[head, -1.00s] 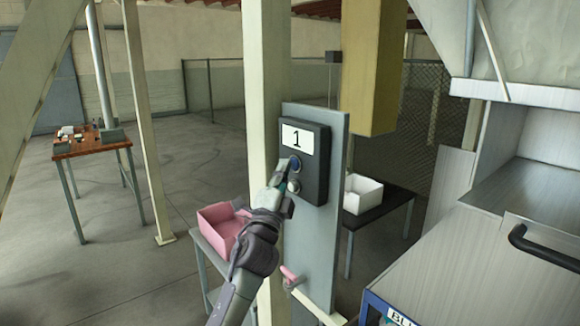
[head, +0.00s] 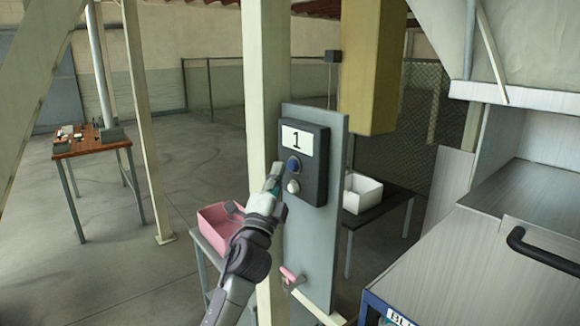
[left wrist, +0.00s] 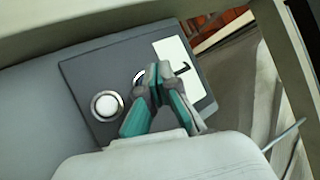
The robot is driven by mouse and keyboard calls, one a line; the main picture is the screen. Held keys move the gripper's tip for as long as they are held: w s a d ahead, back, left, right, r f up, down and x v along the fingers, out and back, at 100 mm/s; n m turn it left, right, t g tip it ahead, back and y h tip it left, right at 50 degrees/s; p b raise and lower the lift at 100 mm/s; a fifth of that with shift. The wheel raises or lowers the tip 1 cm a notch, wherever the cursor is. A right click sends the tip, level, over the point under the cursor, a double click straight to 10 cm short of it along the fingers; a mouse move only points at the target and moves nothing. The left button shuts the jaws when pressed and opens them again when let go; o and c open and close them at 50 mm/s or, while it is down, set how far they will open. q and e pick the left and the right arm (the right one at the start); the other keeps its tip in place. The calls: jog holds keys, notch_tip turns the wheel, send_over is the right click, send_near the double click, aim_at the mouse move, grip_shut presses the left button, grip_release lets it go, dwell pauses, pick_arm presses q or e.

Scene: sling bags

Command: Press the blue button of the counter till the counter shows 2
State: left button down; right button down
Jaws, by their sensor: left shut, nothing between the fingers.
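The counter (head: 315,184) is a dark grey box on an upright grey panel, and its white display (head: 297,139) reads 1. The blue button (head: 294,166) sits below the display, with a white button (head: 293,187) under it. In the head view my left gripper (head: 277,168) is shut and empty, just left of the blue button, seemingly a little apart from it. In the left wrist view the shut fingers (left wrist: 155,75) cover most of the blue button; the white button (left wrist: 106,105) shows clear to their left. My right gripper is not in view.
A pink box (head: 217,222) stands on a small table behind my left arm. A white box (head: 362,193) stands on a dark table right of the panel (head: 318,250). A cream post (head: 265,90) rises beside the panel. A handled grey cabinet (head: 500,265) is at right.

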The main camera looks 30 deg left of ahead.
pick_arm(q)
jog(key=shift+s+a+p, duration=0.2)
jog(key=shift+s+a, duration=0.1)
jog(key=shift+s, duration=0.45)
jog(key=shift+s+a+p, duration=0.25)
jog(key=shift+s+a, duration=0.1)
jog(key=shift+s, duration=0.45)
jog(key=shift+s+a+p, duration=0.2)
jog(key=shift+s+a, duration=0.1)
jog(key=shift+s, duration=0.45)
